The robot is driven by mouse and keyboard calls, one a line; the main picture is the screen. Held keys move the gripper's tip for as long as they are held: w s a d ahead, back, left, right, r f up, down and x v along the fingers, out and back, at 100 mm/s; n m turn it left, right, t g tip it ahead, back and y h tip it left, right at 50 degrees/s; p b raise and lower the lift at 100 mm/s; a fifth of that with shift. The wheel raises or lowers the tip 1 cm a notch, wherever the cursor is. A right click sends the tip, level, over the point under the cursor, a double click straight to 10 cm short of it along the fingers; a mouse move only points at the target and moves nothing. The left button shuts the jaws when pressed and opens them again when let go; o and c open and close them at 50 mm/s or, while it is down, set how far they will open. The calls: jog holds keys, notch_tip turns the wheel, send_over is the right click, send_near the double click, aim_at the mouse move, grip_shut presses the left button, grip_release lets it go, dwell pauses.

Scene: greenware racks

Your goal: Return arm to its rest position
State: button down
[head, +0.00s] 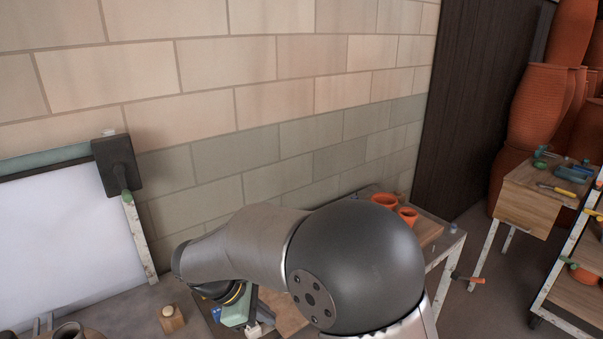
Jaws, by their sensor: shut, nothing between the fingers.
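My arm rises from the bottom of the head view, its large dark rounded joint in the lower middle. A grey metal link runs left from that joint and bends down at its far end. A dark part with a yellow ring shows just under the link. My gripper's fingers cannot be made out; they are hidden behind the arm or outside the picture. Nothing is seen held by the arm.
A work table (135,303) with a small wooden block (171,319) lies below left. Orange pots (385,201) stand on a board right of the arm. A brick wall (230,145) is behind. A wooden cabinet (528,207) and stacked terracotta pots (538,105) are at right.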

jog(key=s+d+r+m+g+y, duration=0.3)
jog(key=d+m, duration=0.4)
jog(key=d, duration=0.6)
jog(key=s+d+m+y, duration=0.1)
jog(key=s+d+m, duration=0.4)
jog(key=s, duration=0.2)
jog(key=s+d+m+t+y, duration=0.1)
jog(key=s+d+m+y, duration=0.1)
jog(key=s+d+m, duration=0.3)
jog(key=shift+s+m+t, duration=0.3)
jog(key=shift+s+m, duration=0.2)
jog(key=shift+s, duration=0.5)
